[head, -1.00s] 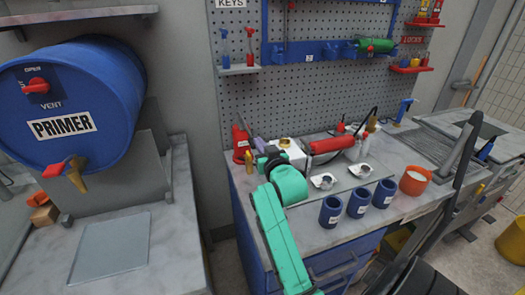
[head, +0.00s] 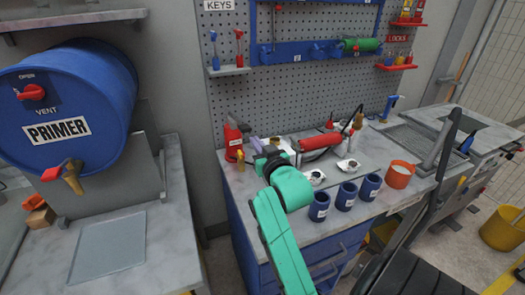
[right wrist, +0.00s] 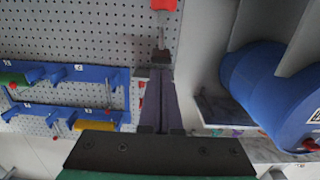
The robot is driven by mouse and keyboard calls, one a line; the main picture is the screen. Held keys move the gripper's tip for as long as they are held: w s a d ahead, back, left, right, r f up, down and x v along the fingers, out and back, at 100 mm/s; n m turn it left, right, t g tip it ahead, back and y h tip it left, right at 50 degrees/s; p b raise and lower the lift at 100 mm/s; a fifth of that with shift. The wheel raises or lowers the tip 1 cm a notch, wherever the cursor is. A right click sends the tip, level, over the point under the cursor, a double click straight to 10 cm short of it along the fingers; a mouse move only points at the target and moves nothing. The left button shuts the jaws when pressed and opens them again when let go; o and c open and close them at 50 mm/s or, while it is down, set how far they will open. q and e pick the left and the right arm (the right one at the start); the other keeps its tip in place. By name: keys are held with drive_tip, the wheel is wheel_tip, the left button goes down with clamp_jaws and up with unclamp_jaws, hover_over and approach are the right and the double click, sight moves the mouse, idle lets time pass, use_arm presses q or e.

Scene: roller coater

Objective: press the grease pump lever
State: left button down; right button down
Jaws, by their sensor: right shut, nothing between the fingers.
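A red upright device (head: 233,141) stands at the back left end of the workbench, with a small yellow part at its front. It looks like the grease pump, but I cannot clearly make out its lever. My right gripper (head: 257,145), on a green arm, is just right of it in the head view. I cannot tell whether they touch. In the right wrist view the dark fingers (right wrist: 157,85) are together and hold nothing. My left gripper is not in view.
A red cylinder (head: 318,142) with a black hose lies right of the gripper. Several blue cups (head: 345,196) and an orange cup (head: 399,175) line the bench's front. The blue primer drum (head: 75,100) is at left. A pegboard (head: 290,95) rises behind.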

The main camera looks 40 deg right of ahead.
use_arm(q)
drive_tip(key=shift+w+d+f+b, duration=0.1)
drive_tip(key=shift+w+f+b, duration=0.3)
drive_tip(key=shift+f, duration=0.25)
use_arm(e)
drive_tip(key=shift+v, duration=1.9)
drive_tip(key=shift+w+d, duration=0.1)
